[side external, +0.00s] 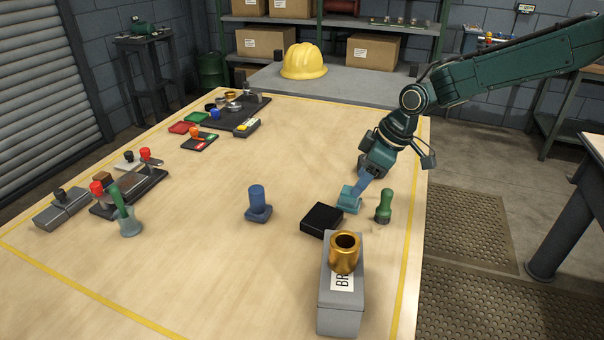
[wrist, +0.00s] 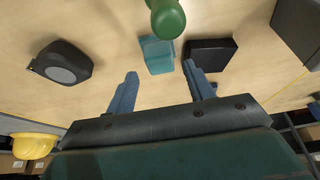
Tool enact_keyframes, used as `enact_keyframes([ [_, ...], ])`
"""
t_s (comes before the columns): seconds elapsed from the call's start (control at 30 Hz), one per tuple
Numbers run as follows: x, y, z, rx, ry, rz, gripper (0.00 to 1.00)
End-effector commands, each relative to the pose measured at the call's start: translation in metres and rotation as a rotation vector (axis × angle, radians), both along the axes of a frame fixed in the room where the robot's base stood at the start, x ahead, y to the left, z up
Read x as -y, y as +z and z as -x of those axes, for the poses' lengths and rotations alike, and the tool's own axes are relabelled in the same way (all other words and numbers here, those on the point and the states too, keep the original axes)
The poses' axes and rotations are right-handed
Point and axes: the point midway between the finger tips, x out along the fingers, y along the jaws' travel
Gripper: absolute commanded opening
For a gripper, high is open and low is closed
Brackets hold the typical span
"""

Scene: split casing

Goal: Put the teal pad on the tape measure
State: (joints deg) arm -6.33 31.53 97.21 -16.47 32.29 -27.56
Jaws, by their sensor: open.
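The teal pad (side external: 348,199) is a small block on the wooden table. In the wrist view, the pad (wrist: 157,55) lies just beyond and between my fingertips. My gripper (wrist: 160,72) is open and empty, with its two blue fingers apart; in the side view, my gripper (side external: 362,186) is right at the pad, above and behind it. Whether a finger touches the pad I cannot tell. The tape measure (wrist: 62,64), dark with a grey round face, lies on the table left of the pad in the wrist view. In the side view it seems mostly hidden behind my gripper.
A green knobbed object (side external: 384,206) stands close to the pad. A black box (side external: 321,219) lies on its other side. A grey box (side external: 340,298) with a brass cup (side external: 345,252) stands nearer the camera. A blue knobbed piece (side external: 258,204) stands left. The table's middle is largely clear.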

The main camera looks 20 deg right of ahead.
Motion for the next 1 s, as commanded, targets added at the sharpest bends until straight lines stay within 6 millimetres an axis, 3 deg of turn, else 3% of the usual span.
enact_keyframes([
  [0.47,-0.004,-0.014,-0.004,0.000,0.000,0.000,0.53],
  [1.0,-0.018,-0.056,-0.018,0.001,0.000,0.001,0.53],
])
